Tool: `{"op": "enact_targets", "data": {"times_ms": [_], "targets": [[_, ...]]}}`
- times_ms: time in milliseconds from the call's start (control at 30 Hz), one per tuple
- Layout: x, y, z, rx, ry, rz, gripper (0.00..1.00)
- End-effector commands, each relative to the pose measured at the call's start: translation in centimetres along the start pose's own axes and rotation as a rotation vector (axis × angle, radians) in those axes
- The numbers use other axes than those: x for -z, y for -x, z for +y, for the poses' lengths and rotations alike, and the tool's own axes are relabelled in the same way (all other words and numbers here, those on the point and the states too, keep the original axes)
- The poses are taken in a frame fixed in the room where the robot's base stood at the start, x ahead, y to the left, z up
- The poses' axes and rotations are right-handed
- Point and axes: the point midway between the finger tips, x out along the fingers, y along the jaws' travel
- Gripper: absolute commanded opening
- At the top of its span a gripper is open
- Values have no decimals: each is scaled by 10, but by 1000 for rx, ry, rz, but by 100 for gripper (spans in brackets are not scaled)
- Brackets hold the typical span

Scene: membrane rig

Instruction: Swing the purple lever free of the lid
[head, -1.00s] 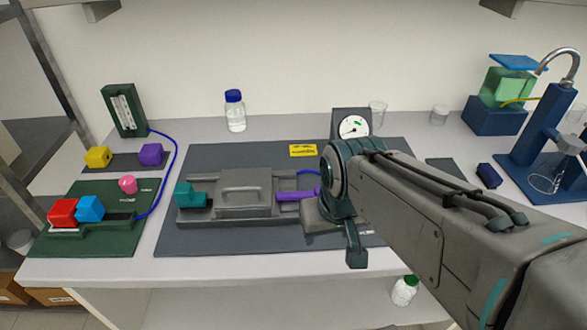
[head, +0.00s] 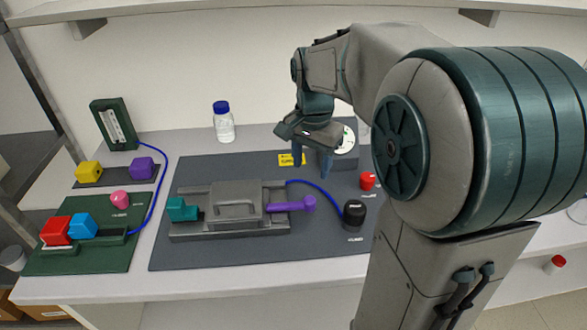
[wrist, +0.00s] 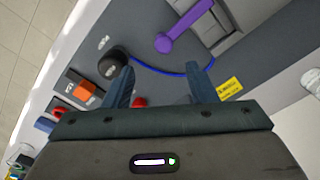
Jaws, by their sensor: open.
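The purple lever (head: 292,205) lies at the right end of the grey rig, its inner end against the lid and its round knob pointing right. The lid (head: 236,205) is a grey block with a handle on top, in the middle of the rig. In the wrist view the lever (wrist: 178,32) shows at the top, beyond the fingertips, beside the grey lid edge. My gripper (head: 311,172) is open and empty, above the mat behind and slightly right of the lever. Its two fingers (wrist: 163,78) are spread apart in the wrist view, touching nothing visible.
A teal block (head: 182,209) sits at the rig's left end. A black knob (head: 354,213) and a red knob (head: 367,181) stand right of the lever. A blue tube (head: 325,192) curves behind it. A yellow label (head: 290,159) and gauge are at the back.

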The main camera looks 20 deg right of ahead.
Motion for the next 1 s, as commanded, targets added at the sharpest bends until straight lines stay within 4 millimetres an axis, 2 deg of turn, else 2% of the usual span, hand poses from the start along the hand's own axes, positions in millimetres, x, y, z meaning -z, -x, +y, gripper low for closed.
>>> {"op": "enact_targets", "data": {"times_ms": [133,333,800,1000], "targets": [[14,1,-7,-11,-83,-21,52],[15,-13,-8,-15,-97,-26,52],[12,-107,-6,-15,-95,-27,52],[12,-130,-6,-13,-95,-24,52]]}}
